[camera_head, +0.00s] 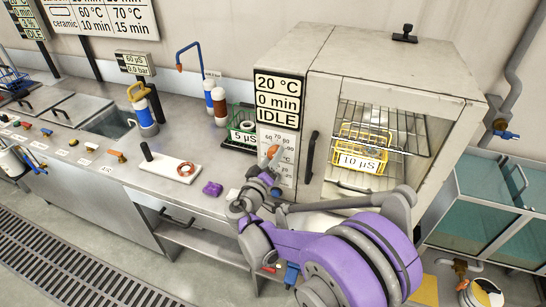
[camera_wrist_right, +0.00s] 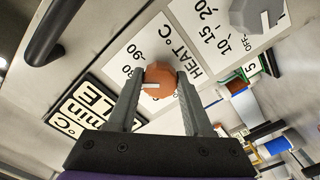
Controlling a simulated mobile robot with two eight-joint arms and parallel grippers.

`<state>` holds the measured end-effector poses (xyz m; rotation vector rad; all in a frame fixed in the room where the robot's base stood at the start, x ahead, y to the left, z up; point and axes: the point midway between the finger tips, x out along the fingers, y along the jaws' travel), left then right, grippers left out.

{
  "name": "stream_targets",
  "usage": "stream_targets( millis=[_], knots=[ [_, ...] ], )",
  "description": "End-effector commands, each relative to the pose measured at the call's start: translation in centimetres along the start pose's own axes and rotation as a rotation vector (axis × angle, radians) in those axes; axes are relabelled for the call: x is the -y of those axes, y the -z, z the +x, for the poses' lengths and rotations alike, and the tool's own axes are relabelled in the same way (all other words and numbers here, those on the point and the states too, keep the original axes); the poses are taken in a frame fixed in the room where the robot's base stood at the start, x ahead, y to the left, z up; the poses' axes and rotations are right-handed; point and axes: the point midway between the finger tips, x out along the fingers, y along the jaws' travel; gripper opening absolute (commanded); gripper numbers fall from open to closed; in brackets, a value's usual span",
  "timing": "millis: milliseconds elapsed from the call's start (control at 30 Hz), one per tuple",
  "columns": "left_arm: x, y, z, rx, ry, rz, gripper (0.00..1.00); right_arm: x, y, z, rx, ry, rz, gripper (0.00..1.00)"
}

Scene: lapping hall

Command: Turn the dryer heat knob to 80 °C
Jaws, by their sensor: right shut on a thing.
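The dryer (camera_head: 385,75) is a large beige cabinet, and its display (camera_head: 278,101) reads 20 °C, 0 min, IDLE. The heat knob (camera_wrist_right: 160,78) is round and orange, on a white dial plate marked HEAT °C, with 80 and 90 readable. Its white mark points to the left in the wrist view; I cannot tell exactly which number it meets. My right gripper (camera_wrist_right: 158,84) is shut on the heat knob, one finger on each side. In the head view, the gripper (camera_head: 269,168) and purple arm cover part of the dial. My left gripper is not in view.
A grey second knob (camera_wrist_right: 258,14) sits beside the heat dial. A yellow basket (camera_head: 362,140) labelled 10 µS stands inside the dryer. The dark door handle (camera_head: 311,157) is right of the dial. A purple object (camera_head: 212,188) and a white board (camera_head: 170,168) lie on the bench.

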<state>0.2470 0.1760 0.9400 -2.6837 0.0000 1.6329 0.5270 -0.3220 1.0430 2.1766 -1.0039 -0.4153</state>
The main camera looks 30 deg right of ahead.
Motion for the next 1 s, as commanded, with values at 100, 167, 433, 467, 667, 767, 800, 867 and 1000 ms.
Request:
stream_targets(
  millis=[100, 167, 433, 467, 667, 767, 800, 867, 1000],
  knots=[
    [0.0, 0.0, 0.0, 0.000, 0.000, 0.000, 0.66, 0.0, -0.1, 0.0, 0.001, 0.001, 0.000, 0.00],
    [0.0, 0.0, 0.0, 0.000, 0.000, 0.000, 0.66, 0.0, -0.1, 0.0, 0.001, 0.001, 0.000, 0.58],
    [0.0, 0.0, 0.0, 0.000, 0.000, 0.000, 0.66, 0.0, 0.0, 0.0, 0.000, 0.000, -0.001, 0.81],
    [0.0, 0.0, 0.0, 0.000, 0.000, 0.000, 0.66, 0.0, 0.0, 0.0, 0.000, 0.000, -0.001, 0.81],
    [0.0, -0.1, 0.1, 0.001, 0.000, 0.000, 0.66, 0.1, 0.0, -0.6, -0.001, 0.002, -0.001, 0.81],
    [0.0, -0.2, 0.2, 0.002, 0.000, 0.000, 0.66, 0.1, 0.0, -1.9, -0.002, 0.003, -0.001, 0.81],
    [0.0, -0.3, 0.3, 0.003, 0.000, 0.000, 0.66, 0.1, 0.0, -2.7, -0.002, 0.004, -0.001, 0.81],
    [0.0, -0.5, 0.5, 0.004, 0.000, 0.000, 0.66, 0.2, 0.0, -3.9, -0.002, 0.004, -0.001, 0.81],
    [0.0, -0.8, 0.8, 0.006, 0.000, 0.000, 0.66, 0.2, 0.0, -6.9, -0.002, 0.005, 0.000, 0.81]
  ],
)
